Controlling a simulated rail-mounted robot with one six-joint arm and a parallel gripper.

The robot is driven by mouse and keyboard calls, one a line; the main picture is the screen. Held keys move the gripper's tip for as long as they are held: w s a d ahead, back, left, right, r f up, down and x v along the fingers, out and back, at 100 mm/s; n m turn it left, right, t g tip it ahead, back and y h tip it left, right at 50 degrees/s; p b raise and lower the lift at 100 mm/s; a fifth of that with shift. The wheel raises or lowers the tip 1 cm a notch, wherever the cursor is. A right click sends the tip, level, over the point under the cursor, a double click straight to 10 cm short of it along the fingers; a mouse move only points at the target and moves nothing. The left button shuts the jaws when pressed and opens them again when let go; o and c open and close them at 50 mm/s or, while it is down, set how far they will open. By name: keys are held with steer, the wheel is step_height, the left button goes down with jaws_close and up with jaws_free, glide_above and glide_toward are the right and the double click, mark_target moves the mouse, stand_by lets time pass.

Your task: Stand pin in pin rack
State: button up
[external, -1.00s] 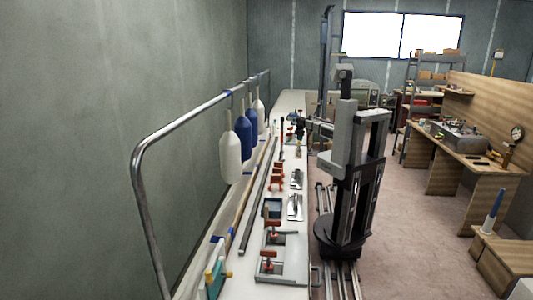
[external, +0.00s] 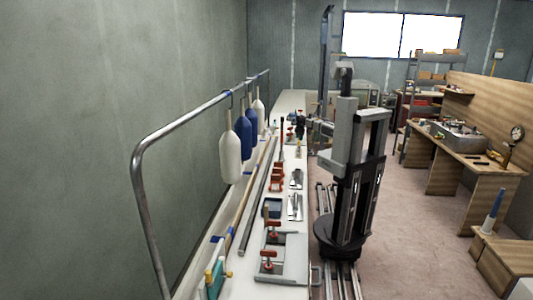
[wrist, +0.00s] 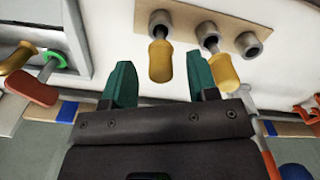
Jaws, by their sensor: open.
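The pin rack (wrist: 188,17) is a brown block with three metal-ringed sockets at the top of the wrist view. One yellow-handled pin (wrist: 160,62) points out of the left socket. A second yellow-handled pin (wrist: 223,70) points out of the middle socket. The right socket (wrist: 248,44) looks empty. My gripper (wrist: 163,82) is open, with its two teal fingers apart. The first pin appears between the fingertips in the picture, apart from both; the second appears just beyond the right finger. In the external view the pins and fingers are too small to make out.
In the wrist view, a red-handled tool with a green ring (wrist: 38,86) lies at the left, beside a grey frame. In the external view, a long white bench (external: 285,165) holds clamps and metal parts. White and blue fenders (external: 231,158) hang from a rail along its left.

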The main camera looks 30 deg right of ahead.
step_height(320, 180, up, 10)
steer(key=p, duration=0.8)
steer(key=shift+f, duration=0.25)
steer(key=shift+s+m, duration=0.1)
steer(key=shift+m, duration=1.1)
steer(key=s+m, duration=1.2)
steer(key=s, duration=0.3)
steer(key=shift+a+m, duration=0.2)
steer(key=shift+m, duration=0.1)
steer(key=shift+c, duration=0.2)
